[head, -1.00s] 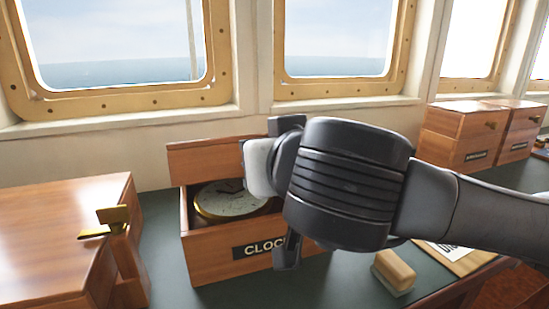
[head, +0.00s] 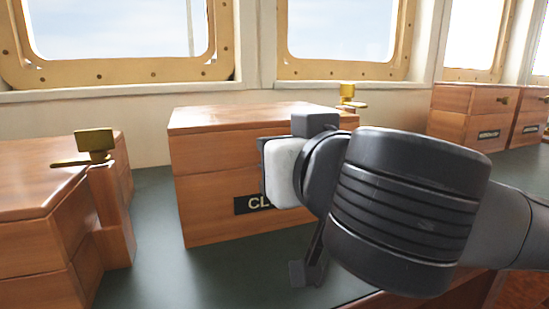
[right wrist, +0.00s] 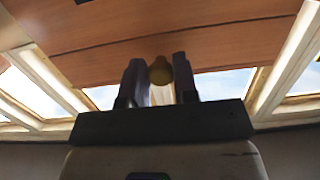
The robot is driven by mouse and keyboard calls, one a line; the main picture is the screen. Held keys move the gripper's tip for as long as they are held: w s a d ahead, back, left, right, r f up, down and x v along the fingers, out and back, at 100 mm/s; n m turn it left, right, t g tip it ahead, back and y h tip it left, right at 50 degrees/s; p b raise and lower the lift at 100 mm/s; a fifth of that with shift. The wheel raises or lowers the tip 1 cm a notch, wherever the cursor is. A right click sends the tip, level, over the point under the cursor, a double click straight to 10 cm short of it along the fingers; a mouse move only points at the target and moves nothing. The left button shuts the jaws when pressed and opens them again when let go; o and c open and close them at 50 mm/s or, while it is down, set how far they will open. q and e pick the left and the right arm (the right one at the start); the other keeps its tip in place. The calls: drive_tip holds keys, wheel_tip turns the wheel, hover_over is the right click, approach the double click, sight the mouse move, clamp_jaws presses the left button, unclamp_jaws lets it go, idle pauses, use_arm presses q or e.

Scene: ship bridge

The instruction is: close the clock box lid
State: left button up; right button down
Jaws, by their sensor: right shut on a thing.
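The clock box (head: 225,210) is a wooden box on the dark green counter, its "CLOCK" label partly covered by my right arm. Its lid (head: 240,120) lies down flat on the base, with no gap visible along the left part of the seam. The right part of the seam is hidden, and the clock is out of sight inside. My right gripper is at the box front, its fingers hidden in the head view. In the right wrist view the gripper (right wrist: 158,75) is shut on a brass knob (right wrist: 160,70) against the wooden box face. My left gripper is not in view.
Another wooden box (head: 40,190) with a brass fitting (head: 94,145) stands at the left. A brass fitting (head: 347,95) shows behind the clock box's right end. More labelled boxes (head: 470,115) stand at the right. The counter (head: 215,275) is clear in front.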

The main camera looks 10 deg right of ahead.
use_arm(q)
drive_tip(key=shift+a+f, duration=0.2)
use_arm(e)
drive_tip(key=shift+w+f, duration=0.15)
drive_tip(key=shift+f, duration=0.65)
drive_tip(key=c, duration=1.2)
unclamp_jaws()
drive_tip(key=shift+c, duration=0.2)
drive_tip(key=shift+o, duration=1.4)
drive_tip(key=shift+s, duration=0.25)
drive_tip(key=shift+o, duration=0.3)
drive_tip(key=shift+r, duration=0.15)
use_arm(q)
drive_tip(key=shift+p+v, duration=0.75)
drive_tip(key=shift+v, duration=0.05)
use_arm(e)
drive_tip(key=v, duration=1.3)
drive_tip(key=shift+s+r, duration=0.25)
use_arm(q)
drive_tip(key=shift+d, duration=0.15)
